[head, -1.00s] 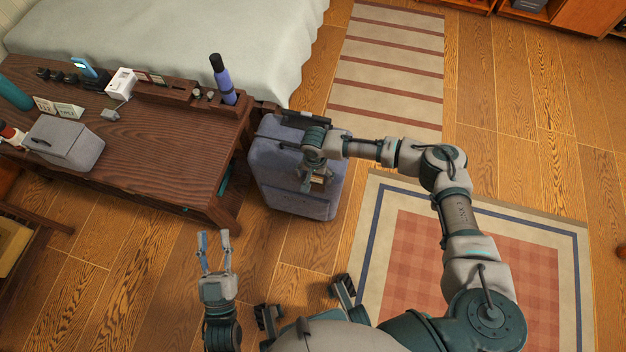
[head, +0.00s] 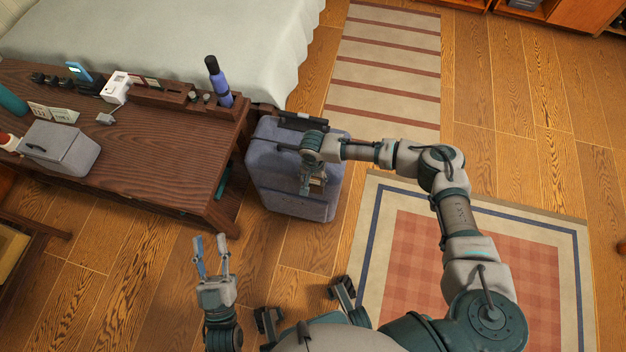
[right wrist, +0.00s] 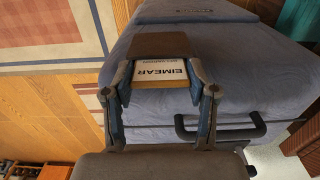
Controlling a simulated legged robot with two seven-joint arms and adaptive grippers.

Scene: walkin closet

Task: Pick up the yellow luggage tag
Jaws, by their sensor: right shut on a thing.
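The luggage tag (right wrist: 160,72) shows in the right wrist view as a flat piece with a brown upper part, a white card reading "EIMEAR" and a tan-yellow edge. My right gripper (right wrist: 160,65) has a finger on each side of it and is shut on it. In the head view the tag (head: 317,181) is small and partly hidden by my right gripper (head: 312,185), over the blue-grey suitcase (head: 295,205). Whether the tag touches the suitcase is unclear. My left gripper (head: 211,242) is open and empty above the wood floor.
A dark wooden table (head: 150,150) with a grey box (head: 60,148) and a purple bottle (head: 218,85) stands left of the suitcase. A bed (head: 190,40) is behind. A checked rug (head: 375,240) and a striped rug (head: 385,70) lie on the floor.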

